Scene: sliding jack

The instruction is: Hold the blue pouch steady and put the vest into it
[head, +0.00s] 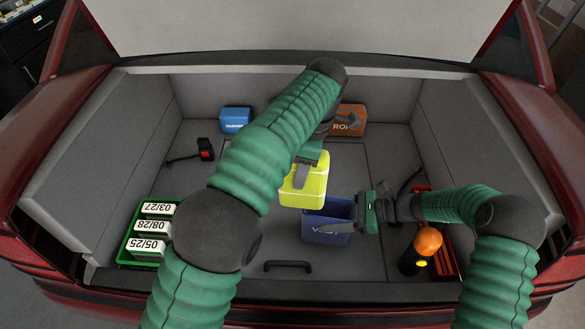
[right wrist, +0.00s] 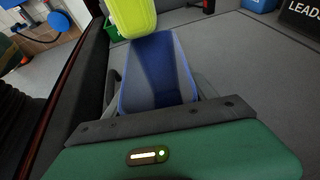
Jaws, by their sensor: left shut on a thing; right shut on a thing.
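The blue pouch (head: 326,228) stands open-topped on the trunk floor in the head view. My right gripper (head: 350,214) is shut on its right side. The pouch's hollow inside (right wrist: 160,75) shows empty in the right wrist view. The vest (head: 312,186) is a bright yellow folded block with pale bands. My left gripper (head: 303,172) is shut on it and holds it at the pouch's upper left, overlapping the rim in the picture. In the right wrist view the vest (right wrist: 131,16) hangs by the pouch's far rim; I cannot tell whether they touch.
A green crate (head: 146,264) with white boxes stands left, a red tray (head: 446,262) and an orange-topped black bottle (head: 421,250) right. A blue box (head: 235,120), an orange box (head: 350,122) and a black-red item (head: 205,150) lie farther back. A floor handle (head: 288,265) is in front.

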